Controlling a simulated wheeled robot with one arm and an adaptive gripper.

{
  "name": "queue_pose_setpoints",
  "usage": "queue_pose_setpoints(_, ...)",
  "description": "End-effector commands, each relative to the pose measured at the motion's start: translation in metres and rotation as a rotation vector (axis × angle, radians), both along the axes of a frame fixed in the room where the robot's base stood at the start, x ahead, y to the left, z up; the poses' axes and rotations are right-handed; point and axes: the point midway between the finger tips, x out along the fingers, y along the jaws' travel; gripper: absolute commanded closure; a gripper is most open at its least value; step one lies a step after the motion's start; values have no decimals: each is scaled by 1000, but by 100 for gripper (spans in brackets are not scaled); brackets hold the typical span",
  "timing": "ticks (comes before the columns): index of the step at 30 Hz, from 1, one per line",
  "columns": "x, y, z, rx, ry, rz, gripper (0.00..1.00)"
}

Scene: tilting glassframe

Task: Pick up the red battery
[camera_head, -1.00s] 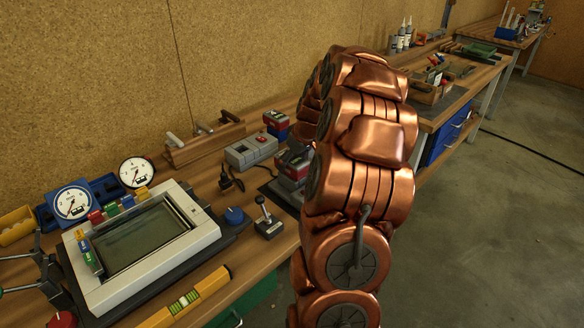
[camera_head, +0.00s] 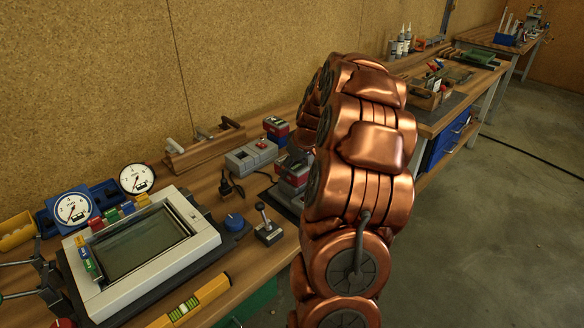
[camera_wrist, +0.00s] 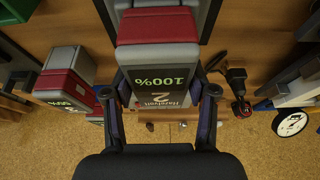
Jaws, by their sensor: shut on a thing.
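A battery with a red band (camera_wrist: 158,26) and a grey body, marked "2" and "100%", is between the two fingers of my gripper (camera_wrist: 159,97) in the wrist view. My gripper is shut on it, one finger against each side. A grey and red block at the gripper's place shows in the head view (camera_head: 293,172), partly hidden by my copper arm. A second grey and red battery (camera_wrist: 68,75) stands left of the gripper in the wrist view, apart from it. The gripper is mostly hidden behind the arm in the head view.
A grey device (camera_head: 250,155) and a red and dark block (camera_head: 277,127) stand on the bench behind. A lever switch (camera_head: 267,228), a framed screen (camera_head: 140,245) and round gauges (camera_head: 137,178) are to the left. A black and red tool (camera_wrist: 238,90) lies right of the gripper.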

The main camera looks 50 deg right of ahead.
Motion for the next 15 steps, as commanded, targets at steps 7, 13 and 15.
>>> queue_pose_setpoints(7, 1, -2, 24, -6, -7, -1, 85)
queue_pose_setpoints(13, 1, -2, 59, -7, -9, -2, 85)
queue_pose_setpoints(15, 1, -1, 70, -5, -7, -1, 85)
